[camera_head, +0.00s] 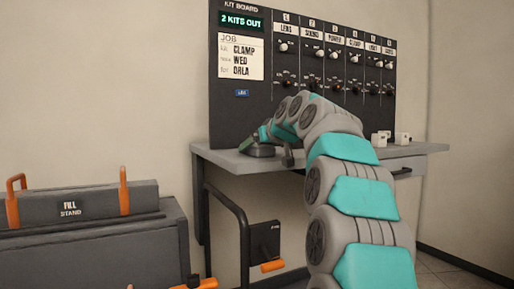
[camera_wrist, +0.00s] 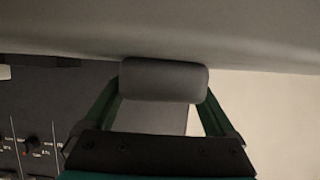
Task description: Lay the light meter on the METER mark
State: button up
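A dark grey, rounded body (camera_wrist: 165,80), which I take to be the light meter, sits between the two green fingers of my gripper (camera_wrist: 163,92) in the wrist view. The fingertips meet its left and right ends, so my gripper looks shut on it. In the head view my gripper (camera_head: 254,139) is low over the left end of the grey bench (camera_head: 228,160). A dark shape (camera_head: 262,151) shows right at it, close to the bench top; whether it touches the bench I cannot tell. I cannot make out the METER mark in either view.
The black kit board (camera_head: 240,115) with knobs stands behind the bench, close to my arm. Small white blocks (camera_head: 402,138) stand at the bench's right end. A dark case labelled FILL STAND (camera_head: 75,208) with orange handles is at lower left.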

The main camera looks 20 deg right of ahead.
jog(key=shift+o, duration=0.5)
